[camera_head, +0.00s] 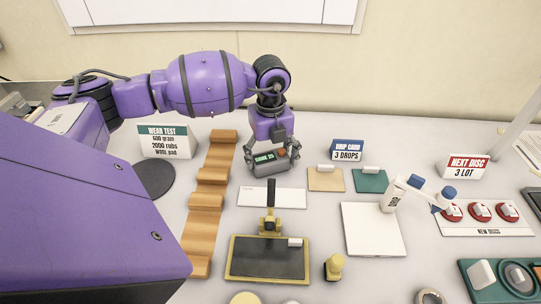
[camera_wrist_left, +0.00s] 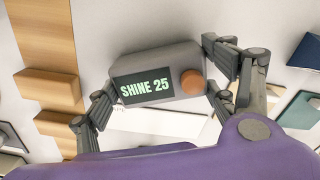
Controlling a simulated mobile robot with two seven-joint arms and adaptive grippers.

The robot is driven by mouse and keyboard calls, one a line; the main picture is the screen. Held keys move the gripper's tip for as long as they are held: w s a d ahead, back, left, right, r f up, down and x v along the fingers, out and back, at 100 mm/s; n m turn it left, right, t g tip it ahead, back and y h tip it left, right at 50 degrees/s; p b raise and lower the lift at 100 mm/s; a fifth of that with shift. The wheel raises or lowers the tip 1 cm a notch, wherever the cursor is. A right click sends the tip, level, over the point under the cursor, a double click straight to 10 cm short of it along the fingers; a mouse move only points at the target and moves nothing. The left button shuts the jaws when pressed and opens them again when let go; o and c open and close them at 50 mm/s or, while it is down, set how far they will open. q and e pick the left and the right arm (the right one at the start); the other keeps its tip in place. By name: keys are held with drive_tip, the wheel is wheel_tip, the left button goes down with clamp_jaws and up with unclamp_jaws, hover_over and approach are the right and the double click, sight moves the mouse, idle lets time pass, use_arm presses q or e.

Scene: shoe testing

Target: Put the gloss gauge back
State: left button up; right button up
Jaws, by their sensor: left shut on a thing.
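The gloss gauge (camera_head: 268,162) is a small grey box with a dark screen and an orange-brown knob. In the left wrist view the gauge (camera_wrist_left: 160,72) has a screen that reads "SHINE 25". My left gripper (camera_head: 273,157) comes down from above and is shut on the gauge, one finger on each side. A white rectangular card or pad (camera_head: 285,197) lies just in front of the gauge; it shows partly below the gauge in the left wrist view (camera_wrist_left: 170,127). I cannot tell whether the gauge touches the table. My right gripper is not in view.
A stepped wooden rack (camera_head: 206,225) stands left of the gauge. A black tray with yellow rim (camera_head: 230,270) is in front. A white bottle (camera_head: 393,194) stands by a white tile (camera_head: 370,235).

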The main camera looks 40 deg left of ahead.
sight(271, 157)
use_arm(q)
drive_tip(key=o, duration=1.6)
wheel_tip(271, 157, up, 12)
drive_tip(key=shift+r, duration=0.2)
